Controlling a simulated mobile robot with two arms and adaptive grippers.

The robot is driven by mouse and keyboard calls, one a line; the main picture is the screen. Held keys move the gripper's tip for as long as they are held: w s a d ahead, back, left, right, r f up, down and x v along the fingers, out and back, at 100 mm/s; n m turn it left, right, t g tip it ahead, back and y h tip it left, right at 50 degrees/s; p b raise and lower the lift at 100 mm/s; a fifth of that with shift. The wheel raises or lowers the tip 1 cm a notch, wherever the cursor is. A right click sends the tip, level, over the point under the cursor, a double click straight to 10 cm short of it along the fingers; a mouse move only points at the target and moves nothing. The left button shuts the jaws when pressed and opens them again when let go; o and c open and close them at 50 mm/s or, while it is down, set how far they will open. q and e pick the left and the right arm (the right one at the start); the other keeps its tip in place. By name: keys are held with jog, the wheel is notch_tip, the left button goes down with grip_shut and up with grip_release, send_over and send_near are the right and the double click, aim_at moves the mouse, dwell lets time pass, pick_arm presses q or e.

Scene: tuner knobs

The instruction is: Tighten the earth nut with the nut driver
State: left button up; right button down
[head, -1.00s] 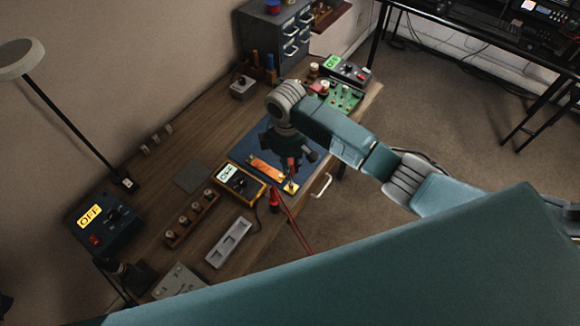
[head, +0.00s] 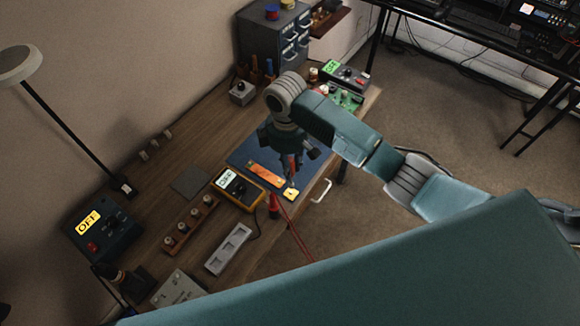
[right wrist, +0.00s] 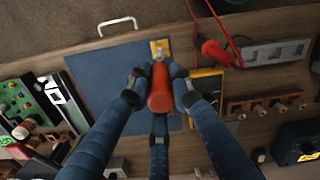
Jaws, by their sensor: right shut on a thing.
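My right gripper (right wrist: 160,88) is shut on the red handle of the nut driver (right wrist: 160,97). In the head view the gripper (head: 292,158) hangs over the blue mat (head: 245,152), with the driver's thin shaft pointing down at a small yellow block (head: 291,194) at the mat's front corner. The block also shows beyond the handle in the right wrist view (right wrist: 160,46). The earth nut is too small to make out, and I cannot tell whether the driver tip touches it. My left gripper is not in view.
An orange strip (head: 265,170) lies on the mat. A yellow meter (head: 238,188) and a red probe (head: 274,205) with its lead are close by. A wooden rack of knobs (head: 190,224), a grey tray (head: 228,248) and a green circuit board (head: 345,98) stand further off.

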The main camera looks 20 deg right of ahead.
dwell(0.3)
jog(key=n, duration=0.6)
jog(key=shift+r+n, duration=0.1)
jog(key=shift+n, duration=0.2)
jog(key=n, duration=1.2)
jog(key=shift+t, duration=0.4)
jog(key=n, duration=0.5)
